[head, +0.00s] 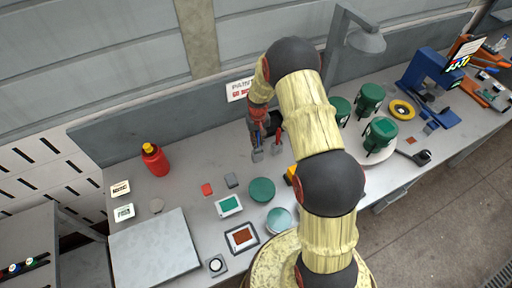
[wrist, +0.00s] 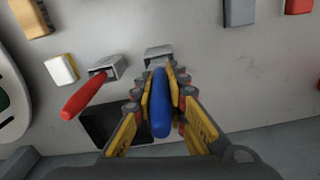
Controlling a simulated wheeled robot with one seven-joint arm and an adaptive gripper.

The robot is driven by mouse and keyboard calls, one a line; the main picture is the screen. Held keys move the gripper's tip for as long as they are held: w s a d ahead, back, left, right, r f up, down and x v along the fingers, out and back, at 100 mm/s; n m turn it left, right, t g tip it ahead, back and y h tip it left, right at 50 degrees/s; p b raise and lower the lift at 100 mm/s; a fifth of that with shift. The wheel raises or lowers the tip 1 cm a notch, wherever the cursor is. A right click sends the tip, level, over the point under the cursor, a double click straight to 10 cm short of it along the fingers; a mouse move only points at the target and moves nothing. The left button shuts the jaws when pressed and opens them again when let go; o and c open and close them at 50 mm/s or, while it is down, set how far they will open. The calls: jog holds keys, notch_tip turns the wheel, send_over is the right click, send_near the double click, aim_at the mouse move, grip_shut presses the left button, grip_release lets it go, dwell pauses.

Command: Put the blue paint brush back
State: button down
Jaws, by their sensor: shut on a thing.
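My gripper (wrist: 160,100) is shut on the blue paint brush (wrist: 160,112), with a yellow-padded finger on each side of its handle. The far end of the brush points to a small grey metal holder (wrist: 157,53); in the wrist view it overlaps the holder's edge, and I cannot tell whether it is inside. A red paint brush (wrist: 88,97) leans out of a second metal holder (wrist: 110,66) to the left. In the head view my gripper (head: 266,136) is over the back of the bench, partly hidden by my arm. The brush tip is hidden.
The grey bench (head: 180,190) carries a red bottle (head: 155,160), a green disc (head: 261,190), several green pots (head: 369,99) and a blue machine (head: 430,80). A lamp (head: 365,40) stands behind. A dark square (wrist: 112,124) lies beside the gripper. A low wall (head: 150,131) backs the bench.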

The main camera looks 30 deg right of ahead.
aim_at(258, 147)
jog(key=shift+f, duration=1.95)
jog(key=shift+f, duration=0.1)
jog(key=c, duration=2.2)
grip_release()
jog(key=shift+f, duration=0.1)
jog(key=shift+c, duration=0.2)
jog(key=o, duration=0.5)
jog(key=shift+r, duration=0.2)
